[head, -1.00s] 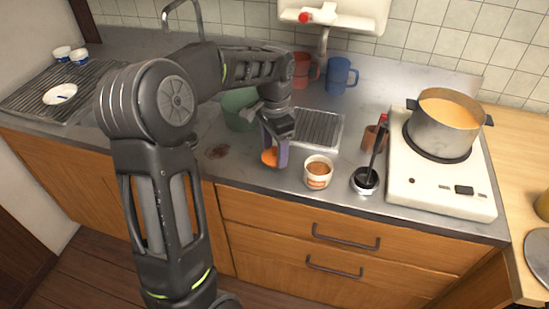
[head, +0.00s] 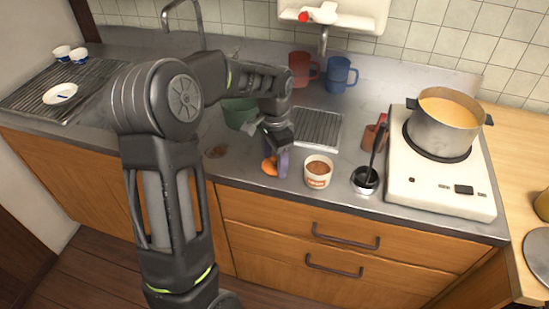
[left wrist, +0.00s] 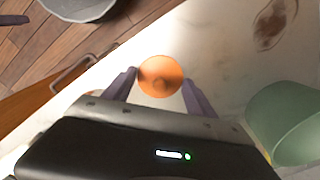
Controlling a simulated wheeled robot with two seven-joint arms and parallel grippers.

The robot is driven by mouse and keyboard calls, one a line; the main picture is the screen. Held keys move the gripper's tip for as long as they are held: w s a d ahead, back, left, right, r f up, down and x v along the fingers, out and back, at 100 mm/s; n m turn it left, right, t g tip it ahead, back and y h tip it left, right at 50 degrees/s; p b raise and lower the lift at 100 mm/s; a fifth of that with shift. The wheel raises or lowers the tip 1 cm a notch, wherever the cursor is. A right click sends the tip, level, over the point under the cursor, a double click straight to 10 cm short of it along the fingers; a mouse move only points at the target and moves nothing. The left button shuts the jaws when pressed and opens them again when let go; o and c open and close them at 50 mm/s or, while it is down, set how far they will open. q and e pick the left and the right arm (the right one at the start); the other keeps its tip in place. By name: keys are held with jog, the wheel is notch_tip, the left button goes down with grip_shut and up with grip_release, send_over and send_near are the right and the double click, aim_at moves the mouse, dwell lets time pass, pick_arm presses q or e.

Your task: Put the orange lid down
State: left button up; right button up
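The orange lid (head: 269,167) is a small round disc near the counter's front edge, left of the white cup. In the left wrist view the lid (left wrist: 160,76) sits between the two purple fingertips, with its edges close against them. My left gripper (head: 277,162) is shut on the lid, low over the counter. I cannot tell whether the lid touches the counter. The finger partly hides the lid in the head view. My right gripper is not in view.
A white cup with brown contents (head: 318,171) stands just right of the gripper. A black ladle in a small holder (head: 364,181) and a stove with a pot (head: 445,124) are farther right. A green bowl (head: 238,113) is behind left. Two mugs (head: 341,75) stand at the back.

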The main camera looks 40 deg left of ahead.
aim_at(274, 158)
pick_arm(q)
jog(key=o, duration=0.3)
jog(key=shift+o, duration=0.2)
jog(key=shift+r, duration=0.15)
notch_tip(274, 158, up, 12)
dwell(0.3)
jog(key=shift+s, duration=0.1)
dwell(0.8)
